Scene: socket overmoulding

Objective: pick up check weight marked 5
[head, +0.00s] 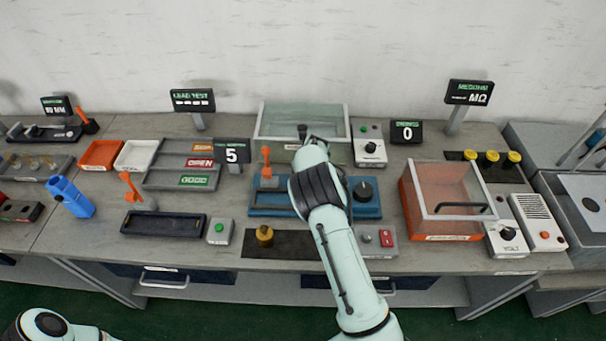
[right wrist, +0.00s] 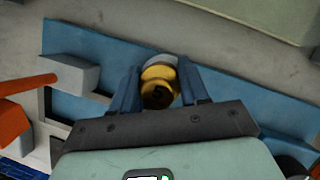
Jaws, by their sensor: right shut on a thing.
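The check weight (right wrist: 158,90) is a small brass-yellow cylinder with a dark mark on its top that looks like a 5, though it is small and shaded. My right gripper (right wrist: 160,78) is shut on it, with one blue-grey finger on each side. In the head view my right arm reaches over the blue fixture (head: 262,209) and hides the held weight. Another brass weight (head: 264,236) stands on a dark mat (head: 300,244) at the front of the bench. Of my left arm only a part shows at the bottom left; its gripper is out of view.
The blue fixture has an orange lever (head: 266,162) and a black knob (head: 362,191). Behind it stands a clear-lidded box (head: 348,124). An orange clear-covered box (head: 436,238) stands to the right. A sign showing 5 (head: 232,151) and a grey sorting tray (head: 150,178) are to the left.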

